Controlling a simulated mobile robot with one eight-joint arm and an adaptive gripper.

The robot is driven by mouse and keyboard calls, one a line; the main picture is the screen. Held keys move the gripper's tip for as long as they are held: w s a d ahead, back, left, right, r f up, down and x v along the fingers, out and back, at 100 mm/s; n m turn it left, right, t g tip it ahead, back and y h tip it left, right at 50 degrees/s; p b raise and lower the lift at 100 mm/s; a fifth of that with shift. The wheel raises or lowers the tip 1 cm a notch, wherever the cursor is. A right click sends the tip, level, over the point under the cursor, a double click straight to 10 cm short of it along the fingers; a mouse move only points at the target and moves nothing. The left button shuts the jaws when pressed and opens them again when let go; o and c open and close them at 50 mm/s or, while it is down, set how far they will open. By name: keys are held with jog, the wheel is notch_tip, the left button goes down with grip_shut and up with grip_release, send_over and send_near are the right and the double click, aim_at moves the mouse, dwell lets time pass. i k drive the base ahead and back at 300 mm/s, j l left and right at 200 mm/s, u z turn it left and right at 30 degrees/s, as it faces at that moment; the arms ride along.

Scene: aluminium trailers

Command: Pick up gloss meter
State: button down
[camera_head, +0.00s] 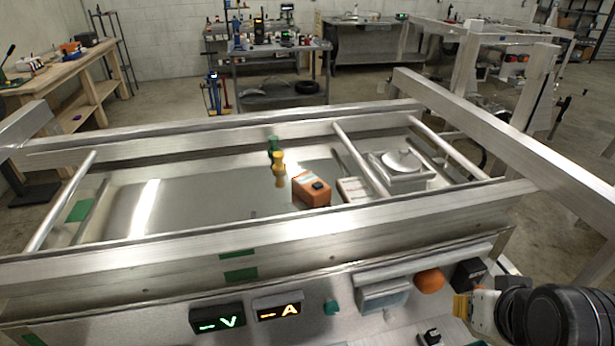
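An orange boxy device (311,190) with a small dark patch on top lies on the metal surface inside the trailer frame, right of centre; it looks like the gloss meter, though I cannot read any label. My gripper (463,306) is at the lower right, partly cut off by my dark arm, with a yellowish tip facing left. It is in front of the frame's near beam, well apart from the orange device. I cannot see both fingers clearly or anything held.
Aluminium beams (250,245) stand between my gripper and the orange device. A yellow object (279,163), a green object (273,145) and a pale box (352,189) are near it. Two lit displays, an orange rounded item (430,281) and a dark box (468,273) sit along the near panel.

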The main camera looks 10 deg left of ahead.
aim_at(301, 183)
jog(key=k+j+z, duration=0.2)
jog(key=j+z, duration=0.2)
jog(key=k+j+z, duration=0.2)
jog(key=j+z, duration=0.2)
jog(key=k+j+z, duration=0.3)
jog(key=z, duration=0.15)
